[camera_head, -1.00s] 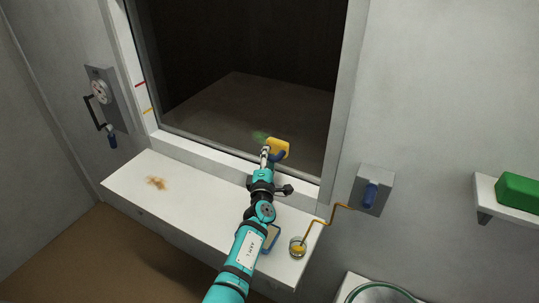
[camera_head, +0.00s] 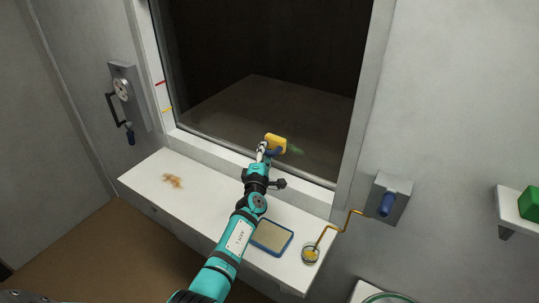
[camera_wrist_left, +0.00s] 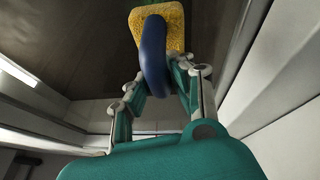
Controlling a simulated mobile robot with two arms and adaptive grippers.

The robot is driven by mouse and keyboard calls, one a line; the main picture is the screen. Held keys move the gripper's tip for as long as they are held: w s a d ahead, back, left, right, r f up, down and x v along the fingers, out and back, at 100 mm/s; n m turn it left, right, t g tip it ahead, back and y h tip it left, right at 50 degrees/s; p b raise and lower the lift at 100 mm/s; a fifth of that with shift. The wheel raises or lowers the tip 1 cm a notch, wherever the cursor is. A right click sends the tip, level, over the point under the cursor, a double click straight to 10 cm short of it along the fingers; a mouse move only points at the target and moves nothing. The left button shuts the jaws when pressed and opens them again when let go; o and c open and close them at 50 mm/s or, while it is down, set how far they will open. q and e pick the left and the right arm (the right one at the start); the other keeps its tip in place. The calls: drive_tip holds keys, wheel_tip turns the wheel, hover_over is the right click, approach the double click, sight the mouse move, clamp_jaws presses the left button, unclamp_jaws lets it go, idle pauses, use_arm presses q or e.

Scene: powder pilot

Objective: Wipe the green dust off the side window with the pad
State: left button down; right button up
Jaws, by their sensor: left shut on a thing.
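The yellow pad (camera_head: 276,143) with its dark blue handle is at the lower part of the side window (camera_head: 262,70). It also shows in the left wrist view (camera_wrist_left: 158,28), handle (camera_wrist_left: 153,58) toward me. My left gripper (camera_head: 264,152) is shut on the handle; its fingers (camera_wrist_left: 156,85) are on both sides of it. The pad looks to be against or very close to the glass; I cannot tell if it touches. A faint green dust smear (camera_head: 296,151) shows on the glass just right of the pad. The pad hides the glass behind it. My right gripper is not in view.
The white sill (camera_head: 142,183) holds a brown smear (camera_head: 173,181), a blue-rimmed tray (camera_head: 271,237) and a small round dish (camera_head: 310,253) by an orange bent rod (camera_head: 345,226). A crank panel (camera_head: 125,95) is at left, a blue-handled box (camera_head: 389,199) at right.

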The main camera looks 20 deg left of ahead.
use_arm(q)
drive_tip(key=a, duration=0.3)
drive_tip(key=shift+w+a+r+b, duration=0.1)
drive_tip(key=shift+w+a+b, duration=0.1)
drive_tip(key=shift+w+b, duration=0.15)
drive_tip(key=s+p, duration=0.1)
drive_tip(key=s, duration=0.1)
drive_tip(key=s+p, duration=0.1)
drive_tip(key=s, duration=0.1)
drive_tip(key=s+p, duration=0.1)
drive_tip(key=shift+s+a, duration=0.35)
drive_tip(key=shift+s, duration=0.05)
